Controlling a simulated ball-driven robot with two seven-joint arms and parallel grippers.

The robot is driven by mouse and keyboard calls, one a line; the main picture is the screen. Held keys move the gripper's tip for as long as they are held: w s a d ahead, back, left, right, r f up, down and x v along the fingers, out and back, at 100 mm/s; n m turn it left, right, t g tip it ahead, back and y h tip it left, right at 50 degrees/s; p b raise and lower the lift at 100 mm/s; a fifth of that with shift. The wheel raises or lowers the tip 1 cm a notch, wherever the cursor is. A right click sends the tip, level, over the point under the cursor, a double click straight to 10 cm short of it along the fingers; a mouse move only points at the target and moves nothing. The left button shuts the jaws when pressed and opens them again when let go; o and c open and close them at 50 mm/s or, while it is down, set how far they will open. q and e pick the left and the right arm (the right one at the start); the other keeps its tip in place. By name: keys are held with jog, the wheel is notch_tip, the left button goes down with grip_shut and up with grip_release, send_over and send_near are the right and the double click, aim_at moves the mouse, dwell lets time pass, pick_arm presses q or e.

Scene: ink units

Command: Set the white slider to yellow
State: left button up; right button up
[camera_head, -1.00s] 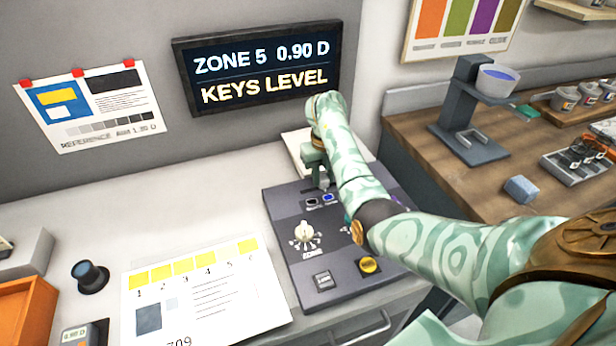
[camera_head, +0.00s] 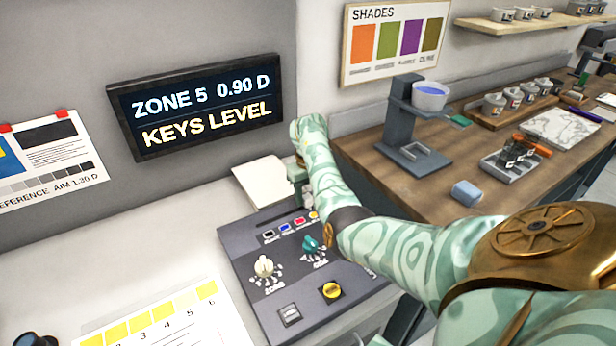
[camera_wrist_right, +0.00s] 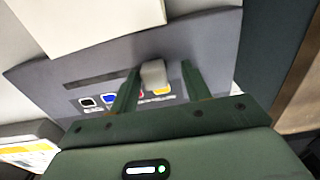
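The white slider (camera_wrist_right: 153,73) stands in the dark slot of the grey console (camera_head: 262,235). In the right wrist view it is at the slot's right part, above the yellow mark (camera_wrist_right: 162,90) and right of the red mark (camera_wrist_right: 135,94). My right gripper (camera_wrist_right: 160,75) is open around the slider. Its left finger is close to the knob, perhaps touching; a gap shows at the right finger. In the head view the right gripper (camera_head: 303,192) hides the slider, while black, blue, red and yellow marks show below. My left gripper is not in view.
The console also has a white zone knob (camera_head: 263,266), a green knob (camera_head: 312,245), a grey switch (camera_head: 289,314) and a yellow button (camera_head: 331,291). A pale block (camera_head: 262,181) lies behind it. The wall display (camera_head: 200,105) reads "ZONE 5 0.90 D KEYS LEVEL".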

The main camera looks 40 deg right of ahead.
aim_at(309, 196)
jog(key=shift+a, duration=0.1)
jog(key=shift+r, duration=0.25)
notch_tip(309, 196, up, 16)
jog(key=p, duration=0.7)
jog(key=shift+f, duration=0.15)
